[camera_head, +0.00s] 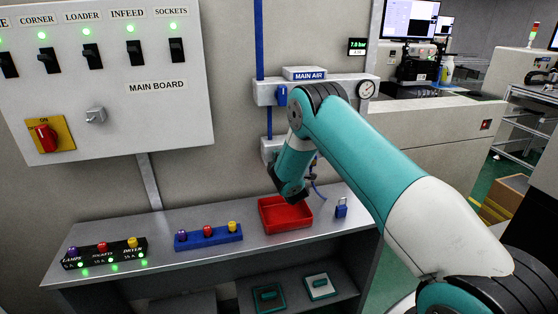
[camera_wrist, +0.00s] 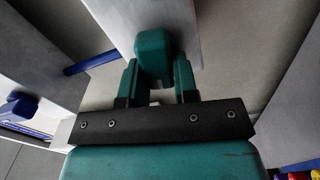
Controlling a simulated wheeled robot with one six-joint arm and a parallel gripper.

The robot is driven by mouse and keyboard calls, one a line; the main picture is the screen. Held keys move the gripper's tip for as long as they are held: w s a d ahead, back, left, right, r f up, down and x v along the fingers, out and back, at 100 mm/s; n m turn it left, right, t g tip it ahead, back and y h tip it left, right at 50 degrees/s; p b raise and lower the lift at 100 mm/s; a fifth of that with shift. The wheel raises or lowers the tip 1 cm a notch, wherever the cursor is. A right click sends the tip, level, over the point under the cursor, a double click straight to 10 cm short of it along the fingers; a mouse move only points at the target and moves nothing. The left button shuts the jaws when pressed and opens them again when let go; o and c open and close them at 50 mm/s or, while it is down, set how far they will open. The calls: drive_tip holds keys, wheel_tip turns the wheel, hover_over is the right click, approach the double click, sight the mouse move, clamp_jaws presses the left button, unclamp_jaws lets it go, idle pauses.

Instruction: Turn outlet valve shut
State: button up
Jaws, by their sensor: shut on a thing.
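In the wrist view, a dark green rounded valve handle (camera_wrist: 153,55) stands out from a pale grey box (camera_wrist: 118,18). My gripper (camera_wrist: 156,82) has one finger on each side of this handle and is shut on it. No label shows on this box, and the handle's turn angle is hard to read. In the head view, my wrist hides the handle and my fingertips. A pale valve box (camera_head: 268,148) shows partly behind my wrist, below the MAIN AIR box (camera_head: 268,92).
A blue handle (camera_head: 281,95) is on the MAIN AIR box. A gauge (camera_head: 366,89) and a 7.0 bar display (camera_head: 357,46) are beside it. Below my wrist, a red tray (camera_head: 288,226) and a blue padlock (camera_head: 341,208) are on the bench (camera_head: 180,262). A switch board (camera_head: 110,105) hangs left.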

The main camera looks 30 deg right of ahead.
drive_tip(key=shift+f+n, duration=0.1)
drive_tip(key=shift+n, duration=0.9)
drive_tip(key=o, duration=0.9)
drive_tip(key=b+v, duration=1.7)
drive_tip(key=b, duration=0.2)
drive_tip(key=shift+s+a, duration=0.1)
drive_tip(key=shift+s, duration=0.15)
